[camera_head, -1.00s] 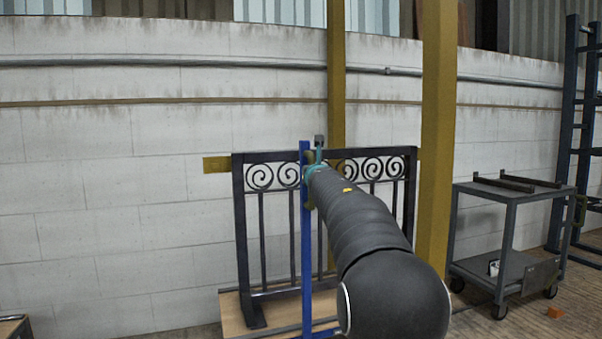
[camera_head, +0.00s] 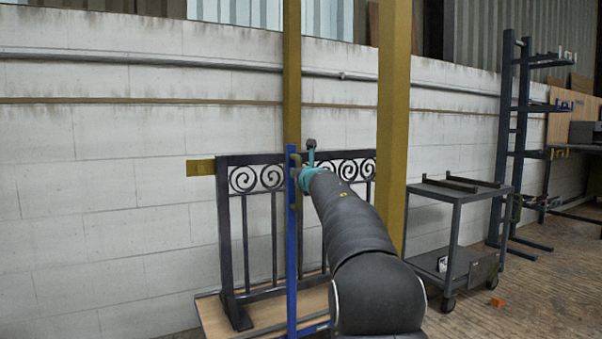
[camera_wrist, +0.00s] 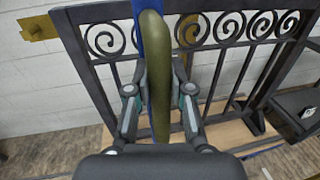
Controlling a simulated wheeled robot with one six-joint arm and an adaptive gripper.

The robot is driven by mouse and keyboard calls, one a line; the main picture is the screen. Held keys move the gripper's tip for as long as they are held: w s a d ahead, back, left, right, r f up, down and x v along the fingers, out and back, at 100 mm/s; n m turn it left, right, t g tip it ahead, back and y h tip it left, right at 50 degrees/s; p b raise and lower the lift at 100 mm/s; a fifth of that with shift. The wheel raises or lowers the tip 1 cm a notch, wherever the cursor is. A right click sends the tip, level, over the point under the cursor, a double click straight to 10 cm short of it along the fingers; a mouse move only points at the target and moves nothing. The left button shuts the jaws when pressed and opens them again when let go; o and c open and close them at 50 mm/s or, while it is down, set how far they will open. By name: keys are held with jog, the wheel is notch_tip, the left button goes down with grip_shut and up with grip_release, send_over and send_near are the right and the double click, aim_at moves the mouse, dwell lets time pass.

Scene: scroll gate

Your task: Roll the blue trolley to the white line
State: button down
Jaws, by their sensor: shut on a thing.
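The blue trolley shows as a blue upright post (camera_head: 291,250) and a wooden deck (camera_head: 212,316) low by the wall. A dark scroll gate (camera_head: 232,225) stands upright on the deck, behind the post. My gripper (camera_head: 305,175) is at the top of the post. In the wrist view my gripper (camera_wrist: 160,90) is shut on the trolley's olive upright handle (camera_wrist: 155,75), one finger on each side. My arm hides part of the gate and deck. The trolley's wheels and the white line are not in view.
A yellow column (camera_head: 393,130) stands at the gate's right end. A grey cart (camera_head: 455,230) stands right of it, then a blue rack (camera_head: 510,150) and a bench (camera_head: 565,130). A pale block wall (camera_head: 100,200) runs behind. Open floor (camera_head: 520,310) lies at lower right.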

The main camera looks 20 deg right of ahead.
jog(key=shift+d, duration=0.45)
jog(key=c, duration=1)
grip_release()
jog(key=shift+d, duration=0.2)
jog(key=shift+a, duration=0.45)
jog(key=s, duration=0.8)
jog(key=s+a, duration=0.1)
jog(key=s, duration=0.3)
jog(key=shift+a, duration=0.1)
jog(key=shift+w, duration=0.1)
